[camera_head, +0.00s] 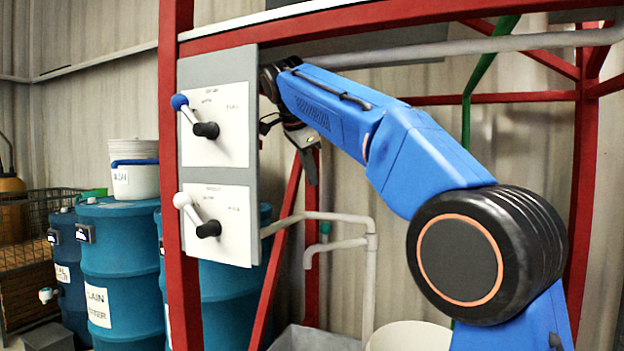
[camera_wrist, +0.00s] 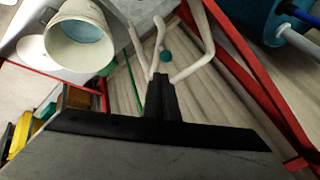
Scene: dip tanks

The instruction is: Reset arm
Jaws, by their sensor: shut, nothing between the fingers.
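My blue arm reaches up and to the left in the head view. My gripper (camera_head: 309,168) hangs at its far end, just right of the grey control panel (camera_head: 258,110), pointing down. In the wrist view my gripper (camera_wrist: 159,80) shows as black fingers pressed together, empty. The panel carries an upper white plate with a blue-knobbed lever (camera_head: 180,102) and a lower white plate with a white-knobbed lever (camera_head: 182,200). Both levers tilt up and to the left. The gripper is apart from both levers.
A red frame post (camera_head: 180,280) stands by the panel. Blue drums (camera_head: 120,260) stand at left, one with a white bucket (camera_head: 135,180) on top. Grey pipes (camera_head: 370,260) run below the gripper. A white tub (camera_wrist: 80,38) shows at upper left in the wrist view.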

